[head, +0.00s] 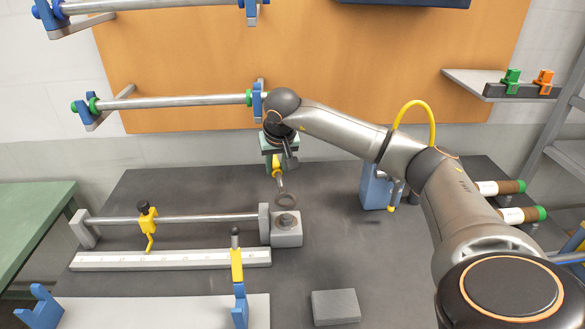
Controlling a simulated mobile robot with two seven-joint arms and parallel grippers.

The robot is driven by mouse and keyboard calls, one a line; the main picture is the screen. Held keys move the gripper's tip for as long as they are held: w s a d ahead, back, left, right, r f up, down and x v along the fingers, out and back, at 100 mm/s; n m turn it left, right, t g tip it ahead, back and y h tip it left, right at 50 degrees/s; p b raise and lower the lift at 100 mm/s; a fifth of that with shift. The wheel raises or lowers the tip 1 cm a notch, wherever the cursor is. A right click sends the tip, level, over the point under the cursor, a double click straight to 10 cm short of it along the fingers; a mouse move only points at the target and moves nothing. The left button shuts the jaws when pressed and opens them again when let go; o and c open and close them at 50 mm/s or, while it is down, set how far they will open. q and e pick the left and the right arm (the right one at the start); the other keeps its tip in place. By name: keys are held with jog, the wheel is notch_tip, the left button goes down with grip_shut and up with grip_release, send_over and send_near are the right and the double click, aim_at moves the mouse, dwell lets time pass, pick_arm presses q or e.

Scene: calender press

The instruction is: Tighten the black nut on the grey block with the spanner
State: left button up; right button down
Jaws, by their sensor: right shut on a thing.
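The grey block (292,238) stands on the dark bench at the right end of a metal rod. The black nut (287,220) sits on top of the block. My right gripper (276,161) is behind the block and is shut on the spanner (280,184). The spanner hangs down toward the block, and its ring end (285,199) shows just behind the nut in the picture. The ring appears apart from the nut; its height above the bench is hard to tell. My left gripper is out of view.
A white ruler bar (170,260) with yellow pointers lies left of the block. A loose grey slab (336,306) lies in front. A blue block (375,187) and rolls with green ends (520,215) are at the right.

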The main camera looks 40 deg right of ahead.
jog(key=shift+w+a+r+n, duration=0.15)
jog(key=shift+w+a+n, duration=0.2)
jog(key=shift+n, duration=0.25)
jog(key=shift+w, duration=0.1)
jog(key=shift+f+b, duration=3.15)
jog(key=shift+f, duration=0.1)
jog(key=shift+d+f, duration=0.1)
jog(key=shift+f, duration=0.05)
jog(key=shift+s+d+m+b, duration=0.3)
jog(key=shift+d+m+b, duration=0.2)
jog(key=shift+m+b, duration=0.15)
jog(key=shift+s+d+r+m+p, duration=0.15)
jog(key=shift+d+r+m+p, duration=0.1)
jog(key=shift+r+p, duration=0.1)
jog(key=shift+s+d+m+g+h+p, duration=0.2)
jog(key=shift+s+d+m+h+p, duration=0.15)
jog(key=shift+m+p, duration=0.25)
jog(key=shift+s+d+m+g+h+p, duration=0.25)
jog(key=shift+d+m+p, duration=0.2)
jog(key=shift+m, duration=0.15)
jog(key=shift+f, duration=0.15)
jog(key=shift+a, duration=0.1)
